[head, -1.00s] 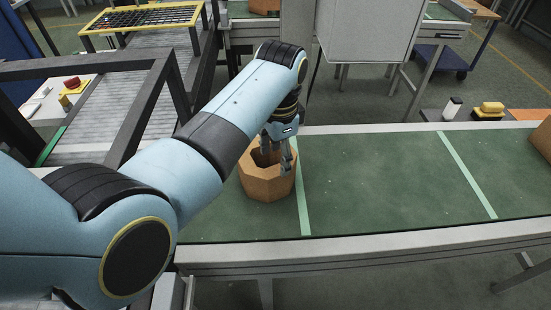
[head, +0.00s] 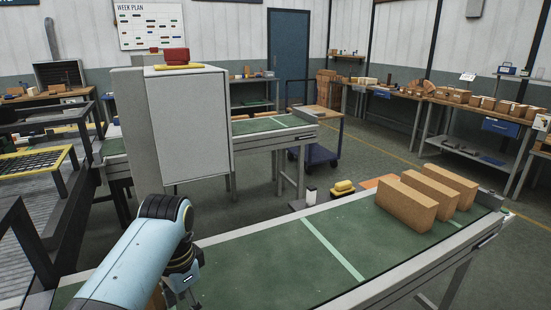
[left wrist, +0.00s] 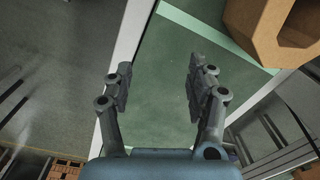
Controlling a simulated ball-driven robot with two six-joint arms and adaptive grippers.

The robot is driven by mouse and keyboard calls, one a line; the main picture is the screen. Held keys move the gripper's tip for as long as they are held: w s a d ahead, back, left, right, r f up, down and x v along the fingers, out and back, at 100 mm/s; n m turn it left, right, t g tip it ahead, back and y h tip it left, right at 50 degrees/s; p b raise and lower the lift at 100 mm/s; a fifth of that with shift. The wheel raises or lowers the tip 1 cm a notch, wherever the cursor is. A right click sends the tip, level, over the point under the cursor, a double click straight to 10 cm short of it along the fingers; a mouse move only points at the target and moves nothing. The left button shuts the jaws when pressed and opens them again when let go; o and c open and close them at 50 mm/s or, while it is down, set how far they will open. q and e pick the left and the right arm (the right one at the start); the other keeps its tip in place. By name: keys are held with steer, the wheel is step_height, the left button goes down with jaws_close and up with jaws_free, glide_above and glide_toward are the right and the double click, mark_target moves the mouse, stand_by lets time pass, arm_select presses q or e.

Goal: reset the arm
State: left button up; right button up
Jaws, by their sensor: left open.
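My left arm comes in at the bottom left of the head view, with my left gripper (head: 190,299) low over the green conveyor belt (head: 270,262), its fingertips partly cut off by the picture's edge. In the left wrist view the left gripper (left wrist: 160,80) is open and empty, its two fingers wide apart above the belt (left wrist: 160,110). A hollow, many-sided orange-brown brick (left wrist: 250,25) lies at the upper right of that view, apart from the fingers. In the head view only a sliver of it (head: 155,298) shows behind the arm. My right gripper is not in view.
Three tan bricks (head: 406,208) stand in a row at the belt's right end. A grey cabinet (head: 185,125) rises behind the belt. A yellow object (head: 343,188) sits near its far edge. Black frame rails (head: 35,245) stand at left. The middle of the belt is clear.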

arm_select(q)
steer(key=s+a+r+n+t, duration=0.1)
steer(key=s+a+n, duration=0.25)
steer(key=s, duration=0.35)
steer(key=s+a+r+n+t, duration=0.15)
steer(key=s+a, duration=0.25)
steer(key=s, duration=0.4)
steer(key=s+a+r+n+t, duration=0.1)
steer(key=s+r+n, duration=0.1)
steer(key=s+r, duration=0.8)
step_height(320, 180, down, 41)
steer(key=s+a+g+b, duration=0.2)
steer(key=a+b, duration=0.1)
steer(key=b, duration=1)
steer(key=s+f+b, duration=0.5)
steer(key=s+f, duration=0.4)
steer(key=f, duration=0.4)
steer(key=s+f+b, duration=0.6)
steer(key=s+f, duration=0.4)
steer(key=f, duration=0.4)
steer(key=shift+a+f+n+g+b, duration=0.25)
steer(key=shift+a+n+g+b, duration=0.05)
steer(key=shift+a+n+g, duration=0.15)
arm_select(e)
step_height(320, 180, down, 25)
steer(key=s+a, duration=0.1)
arm_select(q)
steer(key=shift+s, duration=0.1)
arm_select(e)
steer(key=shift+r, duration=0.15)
